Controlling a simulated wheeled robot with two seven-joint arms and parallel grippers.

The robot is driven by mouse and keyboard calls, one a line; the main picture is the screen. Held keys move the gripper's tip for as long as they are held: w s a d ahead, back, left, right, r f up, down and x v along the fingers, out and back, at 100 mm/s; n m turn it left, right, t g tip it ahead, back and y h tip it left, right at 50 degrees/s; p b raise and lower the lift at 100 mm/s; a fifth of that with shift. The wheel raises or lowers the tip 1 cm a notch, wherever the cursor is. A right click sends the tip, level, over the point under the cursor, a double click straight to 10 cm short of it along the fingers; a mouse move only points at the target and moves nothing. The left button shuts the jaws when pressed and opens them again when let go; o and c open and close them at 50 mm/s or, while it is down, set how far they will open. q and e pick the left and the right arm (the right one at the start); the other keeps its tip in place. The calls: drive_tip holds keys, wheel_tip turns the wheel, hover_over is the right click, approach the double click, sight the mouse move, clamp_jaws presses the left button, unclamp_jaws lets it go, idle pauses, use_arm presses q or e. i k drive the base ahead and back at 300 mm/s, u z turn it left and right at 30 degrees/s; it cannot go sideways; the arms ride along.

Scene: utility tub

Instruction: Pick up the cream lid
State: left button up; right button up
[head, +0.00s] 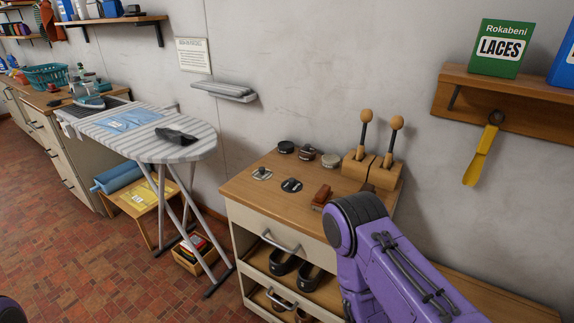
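Small round shoe-care pieces sit on the wooden top of a drawer cabinet (245,190). At the back are a dark tin (286,147), another dark tin (307,153) and a tin with a pale top (330,160). In front lie a flat pale round piece with a dark centre (262,174) and a flat black round piece (291,185). Which of them is the cream lid I cannot tell at this size. My purple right arm comes in from the lower right, in front of the cabinet; its gripper is out of view. My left gripper is also out of view.
A brown brush (321,197) and a wooden stand with two upright handles (372,169) share the cabinet top. Shoes (282,262) lie in the open shelf below. An ironing board (150,138) stands left. A wall shelf (510,92) and hanging yellow shoehorn (481,154) are right.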

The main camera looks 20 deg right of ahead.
sight(262, 173)
drive_tip(key=z, duration=0.6)
drive_tip(key=i, duration=0.55)
drive_tip(key=z, duration=0.65)
